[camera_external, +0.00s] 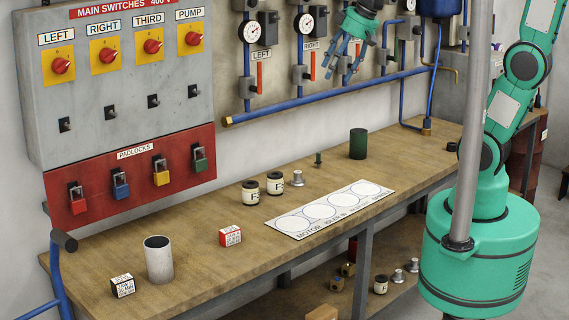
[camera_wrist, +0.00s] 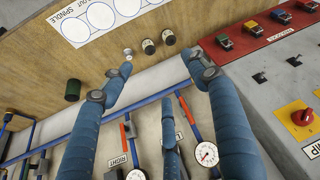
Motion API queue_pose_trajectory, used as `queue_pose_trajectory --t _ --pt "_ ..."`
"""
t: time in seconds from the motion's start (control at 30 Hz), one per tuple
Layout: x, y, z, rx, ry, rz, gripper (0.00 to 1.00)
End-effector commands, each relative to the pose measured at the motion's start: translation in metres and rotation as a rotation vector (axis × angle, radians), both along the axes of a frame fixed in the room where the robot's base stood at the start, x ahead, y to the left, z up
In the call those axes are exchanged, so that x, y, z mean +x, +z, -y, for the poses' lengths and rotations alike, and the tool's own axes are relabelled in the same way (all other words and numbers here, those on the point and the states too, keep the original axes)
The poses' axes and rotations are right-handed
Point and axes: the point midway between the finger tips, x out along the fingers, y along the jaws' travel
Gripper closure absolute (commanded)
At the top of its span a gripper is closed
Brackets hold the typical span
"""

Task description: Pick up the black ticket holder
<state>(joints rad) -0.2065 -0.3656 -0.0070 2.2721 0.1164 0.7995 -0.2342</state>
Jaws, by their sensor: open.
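The black ticket holder (camera_external: 122,287) is a small black block with a white printed face. It stands at the front left of the workbench in the external view, left of and in front of a grey metal cup (camera_external: 159,260). I do not see it in the wrist view. My gripper (camera_external: 344,73) is high up near the gauges and pipes on the back wall, far to the right of and above the holder. Its blue fingers are spread and empty in the wrist view (camera_wrist: 160,68).
A red holder (camera_external: 230,236) with a white printed face stands on the workbench (camera_external: 200,284). Several cream jars, a metal weight, a green cylinder (camera_external: 358,144) and a white placement sheet (camera_external: 330,209) are farther right. Blue pipes (camera_external: 330,95) and gauges line the wall near my gripper.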

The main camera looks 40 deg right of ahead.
Motion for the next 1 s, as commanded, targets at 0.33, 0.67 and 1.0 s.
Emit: queue_pose_trajectory --t 0.33,0.67,1.0 --pt "0.068 0.007 -0.085 -0.001 0.185 -0.017 0.41" --pt "0.119 -0.006 -0.176 -0.004 0.355 -0.027 0.41" --pt "0.154 -0.037 -0.279 -0.01 0.524 -0.032 0.41"
